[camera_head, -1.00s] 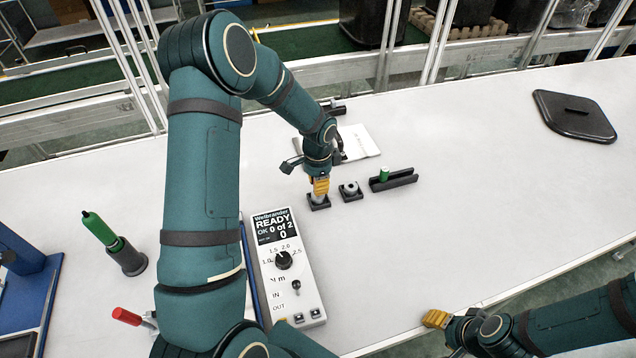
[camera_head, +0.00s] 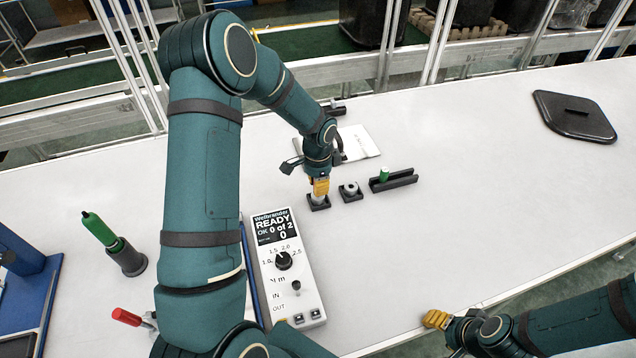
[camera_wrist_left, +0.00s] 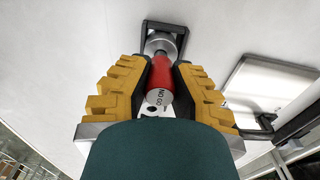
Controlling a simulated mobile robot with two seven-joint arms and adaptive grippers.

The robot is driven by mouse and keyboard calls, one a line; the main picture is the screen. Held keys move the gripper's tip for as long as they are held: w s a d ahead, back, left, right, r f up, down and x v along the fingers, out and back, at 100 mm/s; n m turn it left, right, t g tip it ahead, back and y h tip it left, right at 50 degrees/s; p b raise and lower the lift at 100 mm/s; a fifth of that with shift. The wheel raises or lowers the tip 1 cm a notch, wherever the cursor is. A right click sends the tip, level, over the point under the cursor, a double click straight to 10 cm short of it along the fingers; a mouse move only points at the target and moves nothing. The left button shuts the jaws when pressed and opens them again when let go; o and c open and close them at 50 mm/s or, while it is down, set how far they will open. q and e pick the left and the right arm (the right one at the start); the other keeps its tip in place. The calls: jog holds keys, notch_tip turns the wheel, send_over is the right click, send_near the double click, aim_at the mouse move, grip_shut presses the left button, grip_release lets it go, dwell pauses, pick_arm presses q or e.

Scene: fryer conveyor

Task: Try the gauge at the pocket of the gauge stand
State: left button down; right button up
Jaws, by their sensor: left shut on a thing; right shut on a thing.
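My left gripper (camera_head: 320,187) is shut on a red cylindrical gauge handle (camera_wrist_left: 162,83), seen in the left wrist view with lettering on its near end. Beyond the handle is a silver round part (camera_wrist_left: 159,43) at a black square holder (camera_wrist_left: 178,27). In the head view the gripper stands right over a small black square base (camera_head: 318,205) on the table; the fingers hide most of the gauge, and I cannot tell how deep it sits. My right gripper (camera_head: 437,319) is at the table's front edge, shut, with what it holds not discernible.
Right of the base are a block with a metal ring (camera_head: 350,190) and a black channel (camera_head: 402,179) with a green cylinder (camera_head: 384,174). A white control box (camera_head: 306,285) reads READY, 0 of 2. A green-handled tool (camera_head: 100,229) stands at left. The right tabletop is mostly clear.

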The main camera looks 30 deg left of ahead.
pick_arm(q)
jog(key=shift+f+b, duration=1.25)
pick_arm(e)
jog(key=shift+s+f, duration=0.15)
jog(key=shift+f, duration=0.6)
jog(key=shift+s+f, duration=0.1)
jog(key=shift+f, duration=0.65)
dwell(1.4)
pick_arm(q)
jog(key=shift+r, duration=0.1)
pick_arm(e)
jog(key=shift+r, duration=0.1)
pick_arm(q)
jog(key=shift+r+p, duration=1.45)
jog(key=shift+r, duration=0.25)
notch_tip(320, 180, up, 2)
jog(key=shift+d+r+p, duration=0.1)
jog(key=shift+d+p, duration=0.05)
jog(key=shift+p, duration=0.55)
jog(key=shift+r, duration=0.1)
pick_arm(e)
notch_tip(320, 180, up, 4)
jog(key=shift+w+r, duration=0.1)
jog(key=shift+w, duration=0.05)
pick_arm(q)
jog(key=shift+w, duration=0.1)
